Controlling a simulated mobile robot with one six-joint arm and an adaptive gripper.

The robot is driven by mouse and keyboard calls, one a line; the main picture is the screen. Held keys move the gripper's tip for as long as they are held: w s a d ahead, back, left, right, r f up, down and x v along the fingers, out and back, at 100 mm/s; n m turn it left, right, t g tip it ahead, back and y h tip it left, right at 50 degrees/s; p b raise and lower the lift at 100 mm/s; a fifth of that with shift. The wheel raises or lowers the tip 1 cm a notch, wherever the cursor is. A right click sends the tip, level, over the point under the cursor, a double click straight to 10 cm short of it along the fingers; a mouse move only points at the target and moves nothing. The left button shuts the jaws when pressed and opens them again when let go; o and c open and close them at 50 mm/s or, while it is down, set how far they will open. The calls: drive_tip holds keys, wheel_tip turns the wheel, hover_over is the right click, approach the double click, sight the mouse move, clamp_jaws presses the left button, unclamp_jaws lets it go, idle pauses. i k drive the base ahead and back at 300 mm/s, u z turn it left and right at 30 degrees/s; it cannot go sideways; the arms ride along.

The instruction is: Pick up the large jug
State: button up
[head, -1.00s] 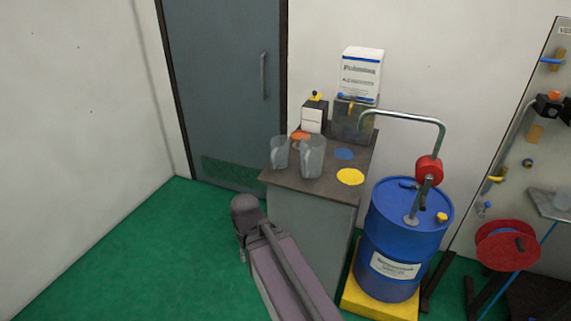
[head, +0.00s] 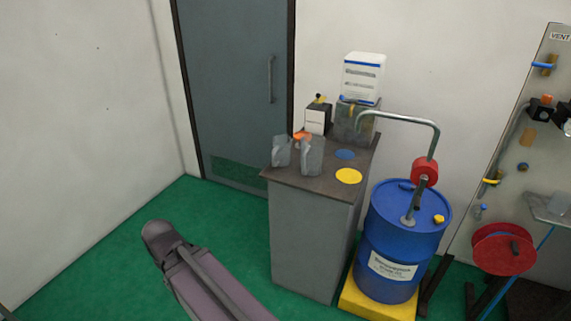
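Two grey, translucent jugs stand upright side by side near the front left of a cabinet top (head: 300,182). The right one looks larger and is likely the large jug (head: 312,157). The smaller jug (head: 281,152) is just to its left, with little gap between them. My arm reaches up from the bottom edge, left of the cabinet and well apart from the jugs. My gripper is not visible; only a rounded arm joint and link show.
A blue disc (head: 345,154) and a yellow disc (head: 348,176) lie right of the jugs. An orange object (head: 302,136), a small box (head: 317,119) and a white container (head: 363,78) stand behind. A blue drum (head: 405,235) with a curved pipe (head: 400,119) is to the right. Green floor is clear at left.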

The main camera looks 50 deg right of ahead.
sight(310, 159)
drive_tip(key=u, duration=0.65)
drive_tip(key=k, duration=1.2)
drive_tip(key=z, duration=0.95)
drive_tip(key=i, duration=0.85)
drive_tip(key=u, duration=0.1)
